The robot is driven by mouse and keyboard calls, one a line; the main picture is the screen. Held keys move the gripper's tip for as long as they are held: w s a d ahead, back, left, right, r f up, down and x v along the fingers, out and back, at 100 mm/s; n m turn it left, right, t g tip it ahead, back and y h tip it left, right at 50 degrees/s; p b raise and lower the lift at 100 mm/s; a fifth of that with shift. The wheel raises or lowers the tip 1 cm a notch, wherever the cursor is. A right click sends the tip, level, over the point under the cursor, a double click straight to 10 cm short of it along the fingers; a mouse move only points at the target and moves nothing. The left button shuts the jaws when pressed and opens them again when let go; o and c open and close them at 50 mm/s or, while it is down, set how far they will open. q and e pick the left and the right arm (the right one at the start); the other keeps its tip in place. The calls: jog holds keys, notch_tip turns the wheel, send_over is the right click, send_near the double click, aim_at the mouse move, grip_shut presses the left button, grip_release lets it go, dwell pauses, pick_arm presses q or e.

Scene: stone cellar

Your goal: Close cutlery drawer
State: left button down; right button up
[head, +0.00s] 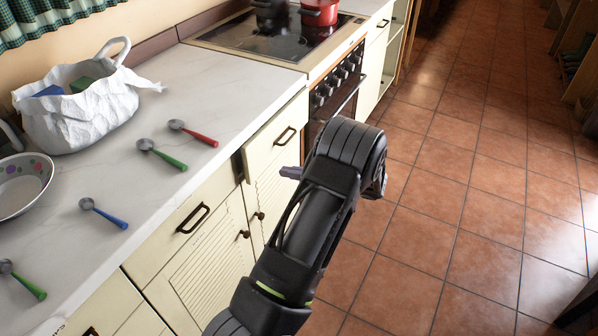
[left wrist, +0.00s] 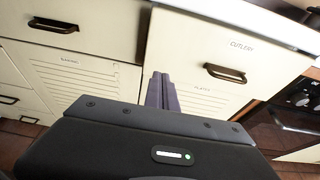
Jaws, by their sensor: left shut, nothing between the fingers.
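The cutlery drawer (head: 272,139) is a cream drawer front with a dark handle, under the worktop and beside the oven. In the left wrist view its front (left wrist: 200,45) carries the word CUTLERY above the handle. It stands out a little from the neighbouring front, with a dark strip along its left edge in the head view. My left gripper (head: 290,172) is shut and empty, just in front of the cabinet below the drawer's handle. In the left wrist view its closed fingers (left wrist: 161,85) point towards the drawer's lower left part. Whether they touch it is unclear. My right gripper is out of view.
The white worktop (head: 190,80) holds several coloured spoons, a white bag (head: 80,120) and a bowl (head: 22,186). The oven (head: 338,95) is right of the drawer, with a red pot (head: 320,12) on the hob. The tiled floor (head: 460,200) at right is clear.

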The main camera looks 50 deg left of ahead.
aim_at(255, 160)
pick_arm(q)
jog(key=x, duration=0.2)
jog(key=p+x, duration=0.1)
jog(key=x, duration=0.2)
jog(key=r+x, duration=0.1)
jog(key=x, duration=0.2)
jog(key=shift+s+a, duration=0.1)
jog(key=shift+a, duration=0.25)
jog(key=a, duration=0.2)
jog(key=s+a+b, duration=0.1)
jog(key=a, duration=0.1)
jog(key=shift+s, duration=0.25)
jog(key=shift+a+r, duration=0.1)
jog(key=shift+r, duration=0.05)
